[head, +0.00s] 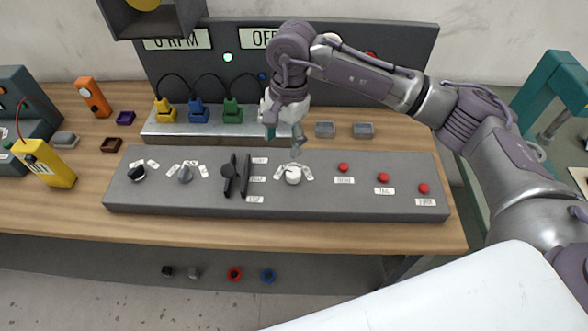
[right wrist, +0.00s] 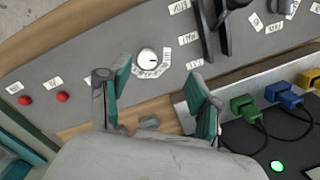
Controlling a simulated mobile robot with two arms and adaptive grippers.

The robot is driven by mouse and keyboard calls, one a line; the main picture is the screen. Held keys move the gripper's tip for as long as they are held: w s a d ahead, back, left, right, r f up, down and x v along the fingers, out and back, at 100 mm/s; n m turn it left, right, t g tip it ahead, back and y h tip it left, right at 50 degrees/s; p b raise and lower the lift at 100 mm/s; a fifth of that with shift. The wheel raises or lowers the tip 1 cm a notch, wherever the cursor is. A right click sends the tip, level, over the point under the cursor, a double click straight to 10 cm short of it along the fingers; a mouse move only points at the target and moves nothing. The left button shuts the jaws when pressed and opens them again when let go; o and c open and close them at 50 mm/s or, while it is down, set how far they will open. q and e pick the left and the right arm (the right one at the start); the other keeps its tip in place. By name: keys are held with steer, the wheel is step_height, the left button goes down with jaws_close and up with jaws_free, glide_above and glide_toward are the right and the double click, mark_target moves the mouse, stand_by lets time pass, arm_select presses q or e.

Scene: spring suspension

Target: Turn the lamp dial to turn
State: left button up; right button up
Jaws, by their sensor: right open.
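A round white dial (head: 293,176) with small labels around it sits on the grey control panel (head: 330,203), right of the slotted black levers. The labels are too small to read surely, so I cannot confirm which knob is the lamp dial. My right gripper (head: 284,138) hangs above and just behind the white dial, open and empty. In the right wrist view the white dial (right wrist: 148,60) shows beyond the gap between the teal-padded fingers (right wrist: 158,80), with a dark pointer mark, apart from both fingers. My left gripper is out of view.
A black knob (head: 137,174), a grey knob (head: 185,175) and black levers (head: 230,176) stand left on the panel. Red buttons (head: 382,178) stand to the right. Yellow, blue and green plugs (head: 198,112) sit on a metal block behind. A lit green lamp (head: 228,57) shows on the back board.

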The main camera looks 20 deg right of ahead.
mark_target(294, 172)
steer(key=shift+h, duration=0.6)
steer(key=f+p, duration=0.1)
steer(key=f, duration=0.2)
steer(key=d+f+p, duration=0.1)
steer(key=f+p, duration=0.1)
steer(key=f, duration=0.2)
steer(key=d+f+p, duration=0.1)
steer(key=f, duration=0.3)
steer(key=shift+w+d+f, duration=0.2)
steer(key=shift+w, duration=0.1)
steer(key=shift+f, duration=0.85)
steer(key=shift+c, duration=0.2)
steer(key=c, duration=1.1)
